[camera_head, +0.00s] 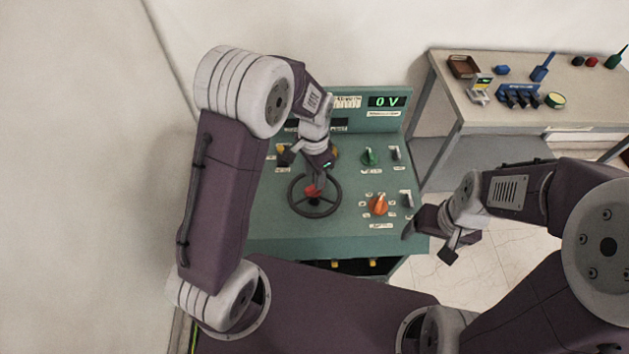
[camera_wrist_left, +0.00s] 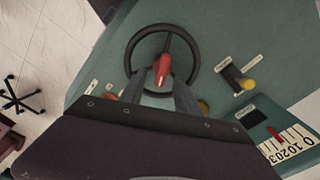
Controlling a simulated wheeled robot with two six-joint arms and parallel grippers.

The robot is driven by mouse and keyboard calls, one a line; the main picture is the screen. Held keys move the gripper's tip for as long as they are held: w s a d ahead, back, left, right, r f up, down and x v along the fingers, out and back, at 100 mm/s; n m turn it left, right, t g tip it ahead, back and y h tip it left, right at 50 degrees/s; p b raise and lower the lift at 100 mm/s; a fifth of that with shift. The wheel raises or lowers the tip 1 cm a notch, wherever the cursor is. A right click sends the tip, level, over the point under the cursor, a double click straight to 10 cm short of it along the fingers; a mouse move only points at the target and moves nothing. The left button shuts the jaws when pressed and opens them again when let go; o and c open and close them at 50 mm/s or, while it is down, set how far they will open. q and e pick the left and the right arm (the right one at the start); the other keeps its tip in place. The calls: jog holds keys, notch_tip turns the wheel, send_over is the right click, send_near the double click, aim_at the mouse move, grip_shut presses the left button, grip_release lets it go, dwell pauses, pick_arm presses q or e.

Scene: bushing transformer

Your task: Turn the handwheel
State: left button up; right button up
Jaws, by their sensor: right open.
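The dark handwheel (camera_head: 336,190) is mounted on the sloping green console (camera_head: 285,243). Its red part (camera_head: 312,190) shows near the wheel's middle. In the left wrist view the wheel's rim (camera_wrist_left: 196,55) is a black ring, with the red part (camera_wrist_left: 161,69) near its middle. My left gripper (camera_head: 315,181) points down over the wheel. In its wrist view its two grey fingers (camera_wrist_left: 160,84) stand apart, either side of the red part; contact cannot be told. My right gripper (camera_head: 428,242) is open and empty beside the console's right edge.
An orange knob (camera_head: 378,205) and a green knob (camera_head: 370,157) sit right of the wheel. A display (camera_head: 387,101) reads 0 V. A gauge (camera_wrist_left: 290,145) shows in the left wrist view. A workbench (camera_head: 436,67) with small parts stands back right. A wall is at left.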

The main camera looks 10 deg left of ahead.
aim_at(315, 190)
pick_arm(q)
jog(key=f, duration=0.1)
jog(key=w+f, duration=0.1)
jog(key=f, duration=0.1)
jog(key=f+p, duration=0.1)
jog(key=f, duration=0.1)
jog(key=shift+w, duration=0.25)
jog(key=shift+s+f, duration=0.1)
jog(key=shift+f, duration=0.2)
jog(key=shift+s, duration=0.4)
jog(key=shift+w, duration=0.25)
grip_shut()
pick_arm(e)
jog(key=shift+w+r, duration=0.45)
jog(key=shift+w, duration=0.05)
